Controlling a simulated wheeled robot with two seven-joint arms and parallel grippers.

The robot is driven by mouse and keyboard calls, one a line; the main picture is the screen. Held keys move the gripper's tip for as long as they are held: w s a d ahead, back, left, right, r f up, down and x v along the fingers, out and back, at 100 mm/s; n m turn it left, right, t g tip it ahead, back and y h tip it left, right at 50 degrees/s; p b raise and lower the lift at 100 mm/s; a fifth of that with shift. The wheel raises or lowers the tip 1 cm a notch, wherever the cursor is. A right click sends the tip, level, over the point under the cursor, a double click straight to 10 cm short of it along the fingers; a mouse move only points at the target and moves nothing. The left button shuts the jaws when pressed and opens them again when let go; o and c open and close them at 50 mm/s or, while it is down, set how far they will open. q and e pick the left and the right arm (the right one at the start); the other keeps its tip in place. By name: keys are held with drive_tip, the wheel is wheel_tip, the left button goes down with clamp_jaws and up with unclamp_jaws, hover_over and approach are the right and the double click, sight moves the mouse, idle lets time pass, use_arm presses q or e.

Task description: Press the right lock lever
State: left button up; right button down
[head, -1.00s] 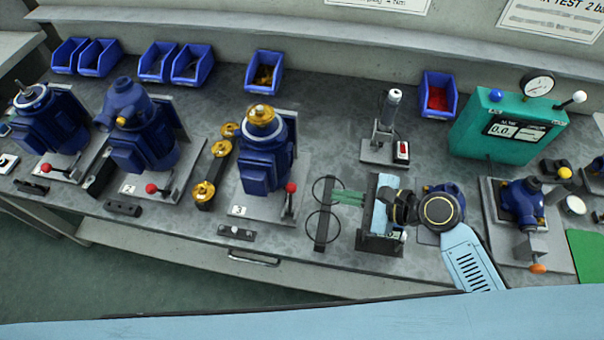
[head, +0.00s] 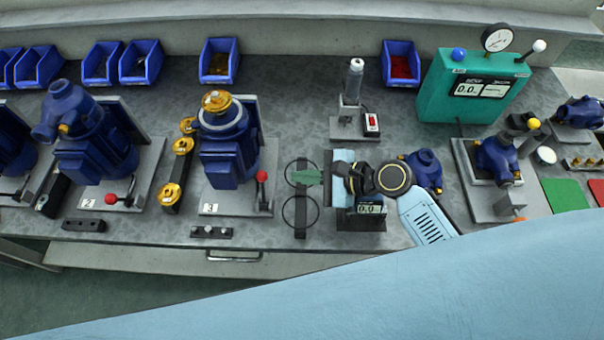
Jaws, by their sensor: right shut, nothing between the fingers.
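The rightmost red-knobbed lever (head: 262,186) stands upright on plate 3, to the right of a blue pump motor (head: 229,160) with a brass-coloured top. Another red-knobbed lever (head: 115,199) lies low on plate 2. No label shows which one is the right lock lever. My right gripper (head: 297,177) has green fingers that are together and empty. They point left over the two-ring stand and are to the right of the plate 3 lever, apart from it. My left gripper is out of view.
A two-ring stand (head: 301,219) is below my right fingers. A small display unit (head: 370,210) sits under my right wrist. A fixture (head: 497,160) with yellow and orange knobs and a green gauge box (head: 470,95) stand to the right. Blue bins (head: 219,72) line the back.

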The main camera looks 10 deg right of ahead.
sight(263, 187)
drive_tip(key=b+x, duration=0.1)
drive_tip(key=x, duration=0.5)
drive_tip(key=shift+w+a+f, duration=0.2)
drive_tip(key=shift+w+a, duration=0.05)
drive_tip(key=shift+w+a+f, duration=0.1)
drive_tip(key=shift+a, duration=0.15)
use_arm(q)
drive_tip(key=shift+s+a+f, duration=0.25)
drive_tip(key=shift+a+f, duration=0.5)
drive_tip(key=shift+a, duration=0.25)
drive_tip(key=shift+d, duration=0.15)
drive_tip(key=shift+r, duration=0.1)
